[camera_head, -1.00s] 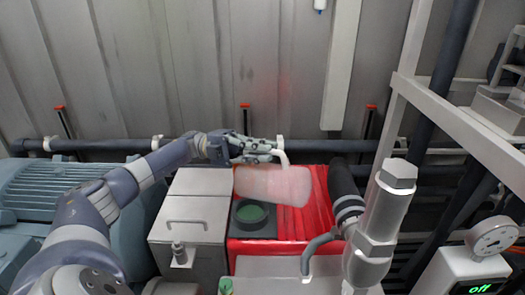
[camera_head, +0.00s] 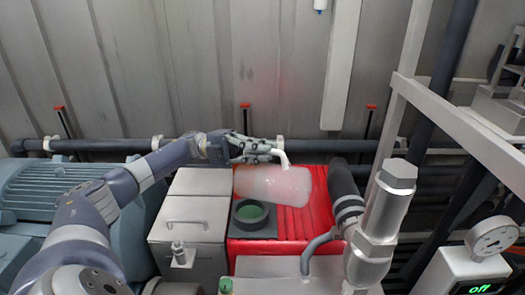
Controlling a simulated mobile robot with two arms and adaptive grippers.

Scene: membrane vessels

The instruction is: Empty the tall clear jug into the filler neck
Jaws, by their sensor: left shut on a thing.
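The tall clear jug (camera_head: 272,187) is tipped onto its side above the red surface, and its wall looks pinkish from the red behind it. My left gripper (camera_head: 268,152) is shut on the jug at its upper side, by the white handle (camera_head: 284,160). The filler neck (camera_head: 250,211) is a dark round collar with a green inside, set in a dark plate just below the jug's left end. I cannot tell whether liquid is leaving the jug. My right gripper is not in view.
A grey metal box (camera_head: 190,215) with a handle stands left of the red box (camera_head: 300,220). A dark pipe (camera_head: 345,190) and a large metal valve fitting (camera_head: 375,230) stand close on the right. A gauge (camera_head: 492,242) sits at the far right.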

